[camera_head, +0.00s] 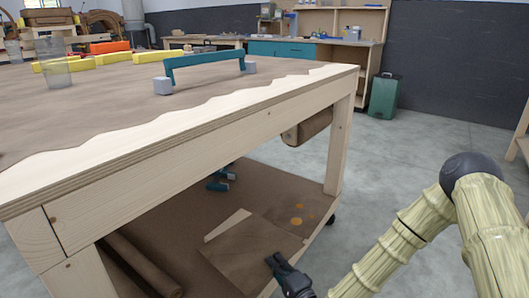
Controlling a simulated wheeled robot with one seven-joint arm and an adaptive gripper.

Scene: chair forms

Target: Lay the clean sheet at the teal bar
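The teal bar (205,63) stands on the worktable's top, raised between two grey blocks. A plain brown sheet (243,252), with no stains showing, lies on the table's lower shelf. Beside it on the right lies a brown sheet with orange spots (312,210); their edges meet or overlap. My gripper (275,262) is dark and reaches in low from the right, its tips at the plain sheet's right front part. I cannot tell whether it touches the sheet or whether its fingers are open or shut.
The worktable (200,150) has brown paper with a wavy edge on top. A clear glass (56,71) and yellow blocks (86,61) stand there. Below are a pale strip (227,225), small teal items (220,182) and brown rolls (140,265). A green bin (384,97) stands behind. Floor on the right is clear.

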